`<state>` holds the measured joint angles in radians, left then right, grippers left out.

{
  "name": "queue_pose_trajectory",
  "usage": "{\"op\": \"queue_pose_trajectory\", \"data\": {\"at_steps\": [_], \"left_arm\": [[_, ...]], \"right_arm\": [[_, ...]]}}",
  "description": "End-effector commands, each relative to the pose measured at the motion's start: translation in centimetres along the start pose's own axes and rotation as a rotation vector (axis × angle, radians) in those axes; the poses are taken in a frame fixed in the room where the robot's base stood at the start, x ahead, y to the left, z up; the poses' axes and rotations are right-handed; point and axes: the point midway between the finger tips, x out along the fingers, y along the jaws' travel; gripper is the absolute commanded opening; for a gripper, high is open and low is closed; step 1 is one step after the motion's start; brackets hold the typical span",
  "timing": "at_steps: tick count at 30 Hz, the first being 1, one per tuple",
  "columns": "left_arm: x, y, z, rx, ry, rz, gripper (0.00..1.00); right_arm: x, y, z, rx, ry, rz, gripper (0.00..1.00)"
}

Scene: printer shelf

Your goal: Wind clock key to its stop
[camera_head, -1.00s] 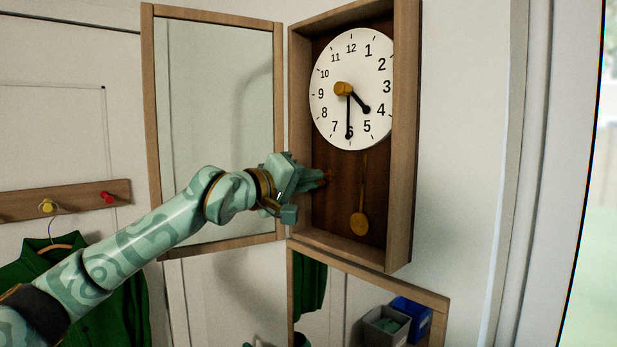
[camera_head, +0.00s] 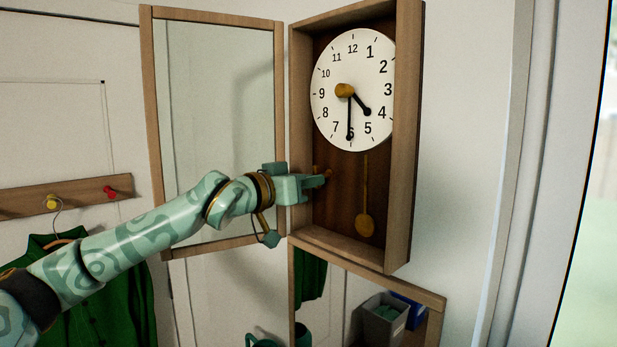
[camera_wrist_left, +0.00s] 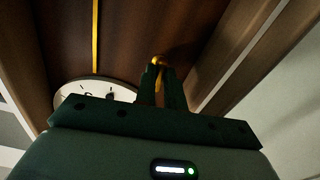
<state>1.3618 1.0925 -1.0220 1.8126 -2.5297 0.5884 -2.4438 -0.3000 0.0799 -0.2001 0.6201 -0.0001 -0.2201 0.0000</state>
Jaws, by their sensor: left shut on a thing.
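The wall clock (camera_head: 405,150) is a tall wooden case with a white dial (camera_head: 335,105) and a glass door (camera_head: 215,120) swung open to the left. My left gripper (camera_head: 323,180) reaches into the case below the dial, at its left side. It is shut on the clock key (camera_wrist_left: 157,62), a small yellow piece between the fingertips in the left wrist view. The fingers (camera_wrist_left: 161,82) hide most of the key. In the head view, only a small orange-brown bit shows at the fingertips. My right gripper is not in view.
The brass pendulum (camera_head: 365,225) hangs to the right of my fingers inside the case. A green garment (camera_head: 95,295) hangs below a wooden peg rail (camera_head: 75,197) at the left. Below the clock, a wood-framed mirror (camera_head: 340,300) shows a grey box and a blue one.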

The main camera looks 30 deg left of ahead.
Motion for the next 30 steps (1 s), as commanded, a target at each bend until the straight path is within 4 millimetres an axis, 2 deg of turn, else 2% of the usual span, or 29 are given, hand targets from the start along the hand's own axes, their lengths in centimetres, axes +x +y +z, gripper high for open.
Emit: {"op": "queue_pose_trajectory", "data": {"at_steps": [9,25,26,27,28,30], "left_arm": [[0.03,-0.08,0.26,0.112,-0.006,-0.001,0.00],[0.05,-0.09,0.35,0.134,-0.007,0.000,0.00],[0.05,-0.09,0.35,0.134,-0.007,0.000,0.16],[0.05,-0.09,0.35,0.134,-0.007,0.000,0.28],[0.04,-0.09,0.32,0.134,-0.006,0.000,0.33],[0.04,-0.08,0.25,0.134,-0.005,0.000,0.33]], "right_arm": [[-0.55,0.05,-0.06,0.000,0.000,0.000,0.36],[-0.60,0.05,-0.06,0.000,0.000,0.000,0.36],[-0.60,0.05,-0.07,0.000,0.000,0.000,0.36],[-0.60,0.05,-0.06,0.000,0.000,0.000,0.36],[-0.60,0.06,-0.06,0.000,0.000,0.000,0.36],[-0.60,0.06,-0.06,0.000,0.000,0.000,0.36]]}}
